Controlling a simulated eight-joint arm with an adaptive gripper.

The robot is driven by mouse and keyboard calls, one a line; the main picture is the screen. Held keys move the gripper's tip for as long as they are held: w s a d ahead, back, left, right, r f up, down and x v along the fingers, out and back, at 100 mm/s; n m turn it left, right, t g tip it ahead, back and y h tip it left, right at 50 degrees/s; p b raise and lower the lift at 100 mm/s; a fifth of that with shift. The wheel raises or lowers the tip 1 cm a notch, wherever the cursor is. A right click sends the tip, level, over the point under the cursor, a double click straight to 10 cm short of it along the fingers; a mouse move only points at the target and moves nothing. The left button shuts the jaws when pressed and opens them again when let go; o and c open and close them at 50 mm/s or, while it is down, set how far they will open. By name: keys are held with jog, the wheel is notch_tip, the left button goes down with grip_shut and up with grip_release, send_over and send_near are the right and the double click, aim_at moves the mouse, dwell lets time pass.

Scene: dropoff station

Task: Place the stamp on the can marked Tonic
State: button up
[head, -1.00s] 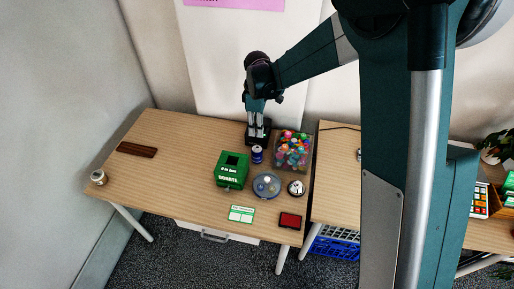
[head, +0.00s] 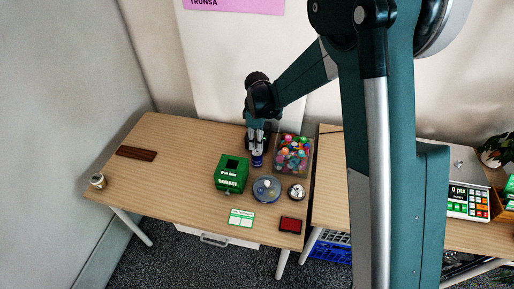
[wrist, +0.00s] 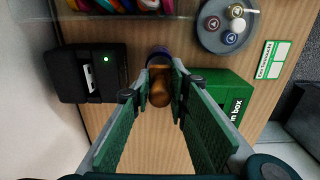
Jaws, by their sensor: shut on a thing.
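My gripper (wrist: 161,88) is shut on a stamp (wrist: 160,94) with a brown wooden handle, seen between the green fingers in the wrist view. Just beyond the stamp is a dark blue can (wrist: 159,53), partly covered by it. In the head view the blue can (head: 257,161) stands on the table, with my gripper (head: 257,148) right above it. The stamp is over or at the can's top; I cannot tell if they touch. No name on the blue can is readable. Another, pale can (head: 98,181) stands at the table's left end, its label unreadable.
A green donation box (head: 230,176) stands left of the blue can. A clear bin of colourful items (head: 293,155) stands right. A round dish (head: 266,189), bell (head: 297,191) and red pad (head: 290,225) are in front. A black box (wrist: 88,72) is close by. The table's left half is mostly clear.

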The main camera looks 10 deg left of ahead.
jog(key=shift+f, duration=1.7)
jog(key=shift+f+b, duration=0.2)
jog(key=shift+b, duration=0.1)
jog(key=o, duration=0.9)
jog(key=shift+r, duration=0.15)
notch_tip(320, 180, up, 12)
jog(key=shift+r+p, duration=0.1)
jog(key=shift+p, duration=0.6)
jog(key=shift+d, duration=0.1)
